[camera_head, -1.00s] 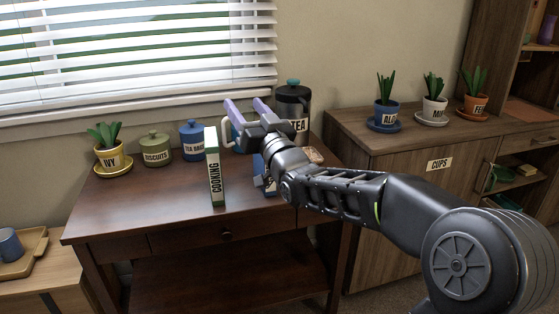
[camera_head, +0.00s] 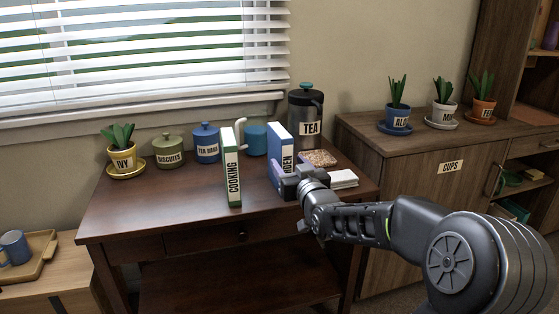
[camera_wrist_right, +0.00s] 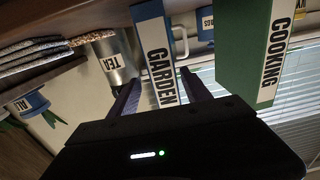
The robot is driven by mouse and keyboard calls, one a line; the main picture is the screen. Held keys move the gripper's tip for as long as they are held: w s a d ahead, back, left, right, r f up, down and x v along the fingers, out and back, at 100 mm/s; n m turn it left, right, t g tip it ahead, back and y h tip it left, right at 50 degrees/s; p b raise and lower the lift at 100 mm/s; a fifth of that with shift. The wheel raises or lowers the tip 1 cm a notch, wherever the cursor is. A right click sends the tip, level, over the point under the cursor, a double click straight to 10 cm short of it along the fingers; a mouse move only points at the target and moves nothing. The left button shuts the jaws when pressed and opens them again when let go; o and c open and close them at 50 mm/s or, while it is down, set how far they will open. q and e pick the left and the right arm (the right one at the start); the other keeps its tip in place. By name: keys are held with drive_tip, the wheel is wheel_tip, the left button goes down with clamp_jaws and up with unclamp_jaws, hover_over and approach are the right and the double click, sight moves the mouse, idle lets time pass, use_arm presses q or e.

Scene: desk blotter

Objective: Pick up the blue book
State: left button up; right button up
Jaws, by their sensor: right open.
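The blue book (camera_head: 277,143), with a white spine that reads GARDEN in the wrist view (camera_wrist_right: 156,55), stands upright on the desk (camera_head: 180,205). Its lower part is hidden behind my right gripper (camera_head: 290,172) in the head view. My right gripper is open and low in front of the spine. In the wrist view its two purple fingers (camera_wrist_right: 160,98) lie on either side of the book, with no clear contact. My left gripper is not in view.
A green COOKING book (camera_head: 231,168) stands upright to the left, near the gripper. A TEA press (camera_head: 305,112), a cork mat (camera_head: 319,158) and a white stack (camera_head: 343,179) are behind and right. A blue mug (camera_head: 256,140) and canisters stand behind. The desk's left front is clear.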

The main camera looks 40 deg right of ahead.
drive_tip(key=shift+x, duration=1)
drive_tip(key=shift+a, duration=0.1)
drive_tip(key=shift+w, duration=0.1)
drive_tip(key=x, duration=0.1)
drive_tip(key=b+x, duration=0.1)
drive_tip(key=x, duration=0.2)
drive_tip(key=shift+w+a+f, duration=0.15)
drive_tip(key=shift+a+f, duration=0.05)
drive_tip(key=shift+a, duration=0.1)
drive_tip(key=shift+w+d+r+b, duration=0.1)
drive_tip(key=shift+w+d+b, duration=0.15)
drive_tip(key=shift+w, duration=0.2)
drive_tip(key=shift+c, duration=0.2)
drive_tip(key=shift+a, duration=0.1)
clamp_jaws()
drive_tip(key=shift+r, duration=0.1)
